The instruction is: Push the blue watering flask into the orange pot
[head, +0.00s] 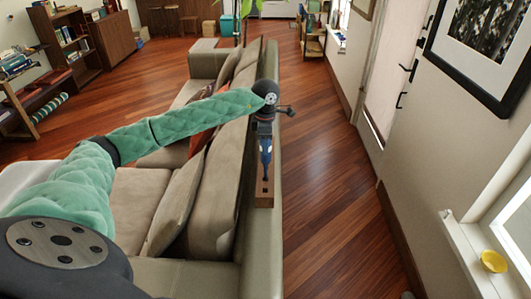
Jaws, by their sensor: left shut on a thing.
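My left gripper (266,128) is above the back of the sofa, at the end of my green-sleeved arm. It is shut on a narrow blue thing (267,146), which looks like the blue watering flask. The blue thing points down and tapers toward a brown wooden piece (264,194) with small dark holes on the sofa back. I cannot tell whether it touches that piece. I cannot make out an orange pot. My right gripper is not in view.
The beige sofa (228,199) runs away from me, with cushions and an orange-red pillow (200,141). Bare wooden floor (329,190) lies between it and the right wall. A yellow dish (493,261) sits on the windowsill (472,255). Bookshelves (70,48) stand far left.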

